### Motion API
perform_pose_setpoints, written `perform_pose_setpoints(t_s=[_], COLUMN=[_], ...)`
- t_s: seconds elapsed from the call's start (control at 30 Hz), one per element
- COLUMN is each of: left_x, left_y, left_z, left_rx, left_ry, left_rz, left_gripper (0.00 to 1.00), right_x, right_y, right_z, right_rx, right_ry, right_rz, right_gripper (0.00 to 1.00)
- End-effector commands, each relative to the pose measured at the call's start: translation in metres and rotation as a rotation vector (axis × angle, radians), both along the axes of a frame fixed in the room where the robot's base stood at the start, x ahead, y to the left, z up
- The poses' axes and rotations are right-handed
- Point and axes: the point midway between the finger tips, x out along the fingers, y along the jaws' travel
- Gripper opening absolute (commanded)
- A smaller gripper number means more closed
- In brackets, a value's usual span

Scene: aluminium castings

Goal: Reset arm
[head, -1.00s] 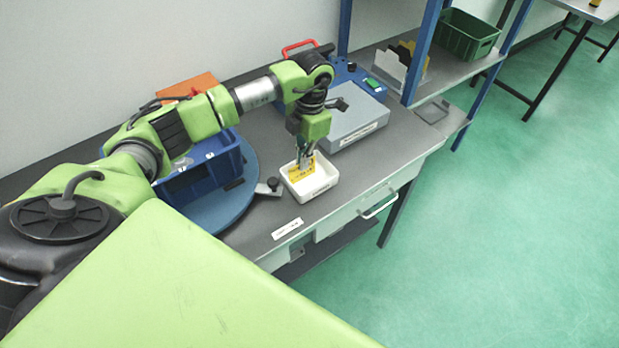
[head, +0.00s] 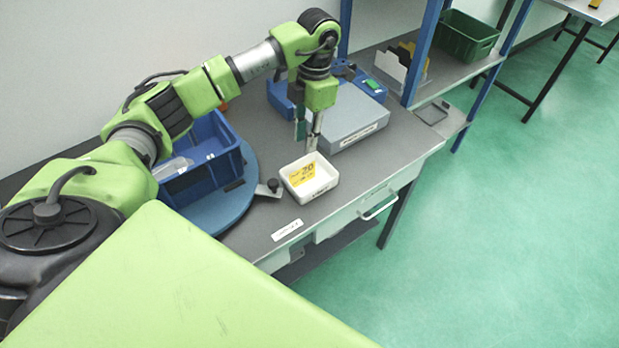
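My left arm comes in from the left and bends down over the grey workbench (head: 232,232). My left gripper (head: 306,147) points down above a small white tray (head: 322,184). Its two fingers show apart with nothing between them. A yellow card with dark print (head: 303,173) lies in the white tray, just below the fingers and apart from them. My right gripper is not in view.
A blue bin (head: 205,170) stands on a round blue turntable (head: 215,213) left of the tray. A grey and blue device (head: 350,118) is behind the tray. Blue shelf posts (head: 426,45) and a green crate (head: 468,34) stand at the back right. The floor at right is clear.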

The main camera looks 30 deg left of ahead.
Motion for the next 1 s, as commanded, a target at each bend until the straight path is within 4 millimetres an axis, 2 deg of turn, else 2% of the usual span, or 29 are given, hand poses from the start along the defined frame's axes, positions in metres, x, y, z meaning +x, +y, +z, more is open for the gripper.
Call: perform_pose_setpoints(t_s=[0.1, 0.23, 0.77, 0.87, 0.97, 1.0], left_x=[0.003, 0.004, 0.004, 0.005, 0.007, 0.008], left_y=[-0.001, -0.002, -0.003, -0.018, -0.06, -0.085], left_z=[0.02, 0.032, 0.035, 0.028, 0.013, 0.007], left_rx=[0.0, 0.0, -0.003, -0.045, -0.166, -0.239], left_ry=[-0.002, 0.0, 0.0, -0.012, -0.045, -0.065], left_rz=[0.0, 0.001, -0.002, -0.021, -0.066, -0.086], left_gripper=[0.24, 0.24, 0.24, 0.24, 0.24, 0.24], right_x=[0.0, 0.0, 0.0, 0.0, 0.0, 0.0], right_y=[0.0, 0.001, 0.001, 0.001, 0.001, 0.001], right_z=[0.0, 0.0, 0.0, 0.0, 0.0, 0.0], right_rx=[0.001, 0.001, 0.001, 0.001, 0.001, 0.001], right_ry=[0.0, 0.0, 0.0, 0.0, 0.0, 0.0], right_rz=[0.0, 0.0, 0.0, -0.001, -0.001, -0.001], right_gripper=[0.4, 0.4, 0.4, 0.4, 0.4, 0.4])
